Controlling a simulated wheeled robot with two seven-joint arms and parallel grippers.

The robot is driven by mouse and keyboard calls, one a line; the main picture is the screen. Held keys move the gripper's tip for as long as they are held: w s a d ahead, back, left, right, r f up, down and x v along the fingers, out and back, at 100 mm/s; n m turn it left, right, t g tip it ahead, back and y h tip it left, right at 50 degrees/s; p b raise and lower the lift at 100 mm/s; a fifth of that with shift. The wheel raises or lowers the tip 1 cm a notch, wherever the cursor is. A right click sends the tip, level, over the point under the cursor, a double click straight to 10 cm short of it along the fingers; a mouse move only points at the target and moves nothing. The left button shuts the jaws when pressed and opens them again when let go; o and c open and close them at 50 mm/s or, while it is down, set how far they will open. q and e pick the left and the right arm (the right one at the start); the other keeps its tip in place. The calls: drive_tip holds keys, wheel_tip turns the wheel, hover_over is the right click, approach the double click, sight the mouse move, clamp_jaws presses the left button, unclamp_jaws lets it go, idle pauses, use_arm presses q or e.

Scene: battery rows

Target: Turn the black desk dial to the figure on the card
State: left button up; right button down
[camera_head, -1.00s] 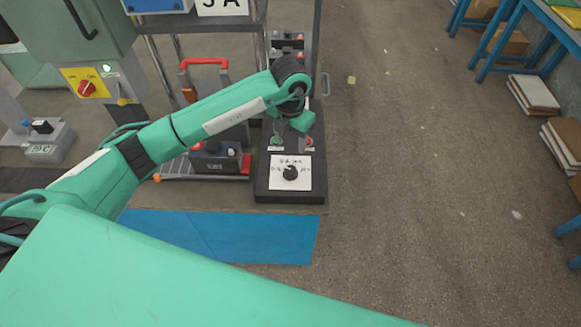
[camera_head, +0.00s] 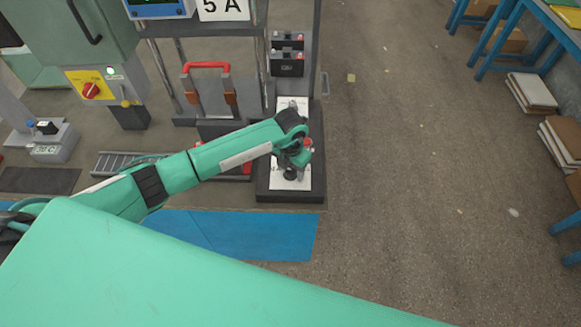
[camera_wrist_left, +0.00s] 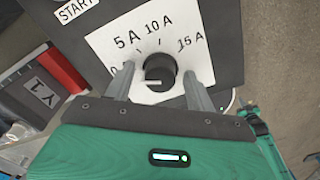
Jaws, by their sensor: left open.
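The black desk dial (camera_head: 290,175) sits on a white scale plate (camera_head: 291,185) near the front of a dark panel, partly hidden by my left arm. In the left wrist view the dial (camera_wrist_left: 160,68) is surrounded by marks 0, 5 A, 10 A and 15 A. A short white line shows at its lower left. The card (camera_head: 222,9) reads 5 A and stands at the top of the head view. My left gripper (camera_wrist_left: 159,74) is open, with one finger on each side of the dial; contact cannot be told. My right gripper is not in view.
A START label (camera_wrist_left: 77,9) lies beside the scale plate. A red-handled clamp device (camera_head: 206,85) stands left of the panel, and black batteries (camera_head: 287,60) stand behind it. A blue mat (camera_head: 250,235) lies in front.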

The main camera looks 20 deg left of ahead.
use_arm(q)
drive_tip(key=c, duration=1)
drive_tip(key=shift+w+f+m+b, duration=0.1)
drive_tip(key=shift+f+m+b, duration=0.1)
drive_tip(key=shift+m+b, duration=0.85)
drive_tip(key=m+b, duration=0.3)
drive_tip(key=b, duration=0.1)
drive_tip(key=shift+m+b, duration=0.35)
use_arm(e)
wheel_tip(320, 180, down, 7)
use_arm(q)
drive_tip(key=shift+m+b, duration=0.7)
drive_tip(key=shift+r+m+b, duration=0.2)
drive_tip(key=shift+m+b, duration=0.55)
drive_tip(key=shift+m, duration=0.15)
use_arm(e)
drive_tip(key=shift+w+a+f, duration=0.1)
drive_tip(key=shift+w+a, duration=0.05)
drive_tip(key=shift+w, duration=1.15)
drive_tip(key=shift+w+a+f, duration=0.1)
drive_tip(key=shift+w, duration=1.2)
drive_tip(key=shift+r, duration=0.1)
use_arm(q)
drive_tip(key=o, duration=1)
